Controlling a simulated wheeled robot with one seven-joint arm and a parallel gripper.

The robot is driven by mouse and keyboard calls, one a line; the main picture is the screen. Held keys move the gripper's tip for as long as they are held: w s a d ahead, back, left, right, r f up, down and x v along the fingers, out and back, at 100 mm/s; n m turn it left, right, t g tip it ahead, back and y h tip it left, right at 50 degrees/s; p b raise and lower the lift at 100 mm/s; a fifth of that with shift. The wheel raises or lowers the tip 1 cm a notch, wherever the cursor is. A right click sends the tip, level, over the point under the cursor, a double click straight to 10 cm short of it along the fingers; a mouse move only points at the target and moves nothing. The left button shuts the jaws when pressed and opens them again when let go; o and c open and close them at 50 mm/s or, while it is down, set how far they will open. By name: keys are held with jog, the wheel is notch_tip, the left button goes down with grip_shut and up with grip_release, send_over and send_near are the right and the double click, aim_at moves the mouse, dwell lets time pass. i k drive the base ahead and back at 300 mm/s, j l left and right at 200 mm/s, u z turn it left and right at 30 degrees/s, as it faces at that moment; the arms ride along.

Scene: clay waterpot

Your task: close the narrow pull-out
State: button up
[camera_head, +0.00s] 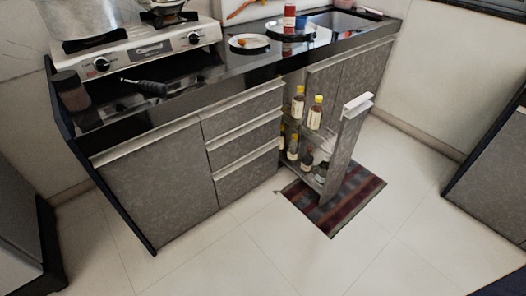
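The narrow pull-out (344,150) stands out from the counter front, right of the drawer stack. Its tall grey front panel has a white handle (358,104) along the top. Behind the panel, bottles with yellow caps (315,113) stand on the upper shelf, and several darker bottles (307,160) stand on the lower one. The inner end of the pull-out is hidden in the cabinet. My gripper does not show in this view.
A striped mat (353,197) lies on the floor under and around the pull-out. The tiled floor in front is clear. Three closed drawers (243,142) are to its left. A dark-edged cabinet (492,180) stands at the far right. The counter holds a stove (140,50) and a plate (249,43).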

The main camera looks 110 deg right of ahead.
aim_at(353, 114)
jog(key=z, duration=0.45)
jog(key=i+j+z, duration=0.1)
jog(key=z, duration=0.35)
jog(key=j+z, duration=0.15)
jog(key=z, duration=0.3)
jog(key=j+z, duration=0.15)
jog(key=z, duration=0.3)
jog(key=i+l+z, duration=0.1)
jog(key=z, duration=2.4)
jog(key=i+u, duration=0.25)
jog(key=i, duration=0.25)
jog(key=i+u, duration=0.25)
jog(key=i, duration=0.25)
jog(key=i+l+u, duration=0.25)
jog(key=i, duration=0.25)
jog(key=i+l+u, duration=0.25)
jog(key=i, duration=0.25)
jog(key=j, duration=0.1)
